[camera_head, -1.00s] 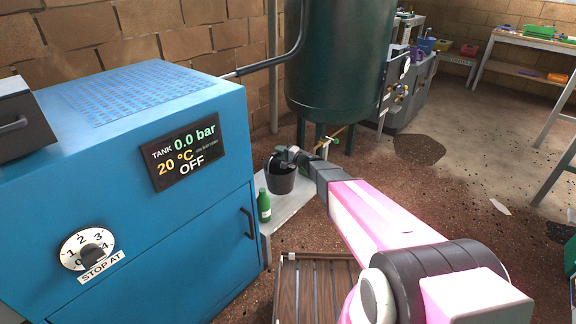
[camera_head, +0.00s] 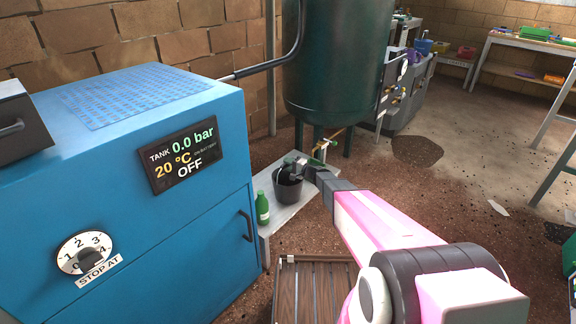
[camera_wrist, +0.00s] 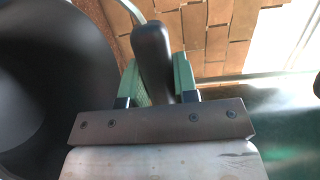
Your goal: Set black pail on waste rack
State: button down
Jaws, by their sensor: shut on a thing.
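The black pail (camera_head: 288,190) is upright in the head view, over or on a low pale bench; I cannot tell whether its base touches. My gripper (camera_head: 297,166) is at the pail's top. In the wrist view, my gripper's green fingers (camera_wrist: 156,80) are shut on the black grip of the pail's handle (camera_wrist: 152,50). The pail's dark inside (camera_wrist: 50,80) fills the left of that view. A brown slatted rack (camera_head: 315,290), possibly the waste rack, is low in front at the bottom of the head view.
A green bottle (camera_head: 262,208) stands on the pale bench (camera_head: 280,219), left of the pail. A blue machine (camera_head: 150,230) is close on the left. A dark green tank (camera_head: 338,70) stands behind. Open floor (camera_head: 450,190) lies to the right.

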jog(key=shift+f, duration=0.1)
jog(key=c, duration=0.9)
grip_release()
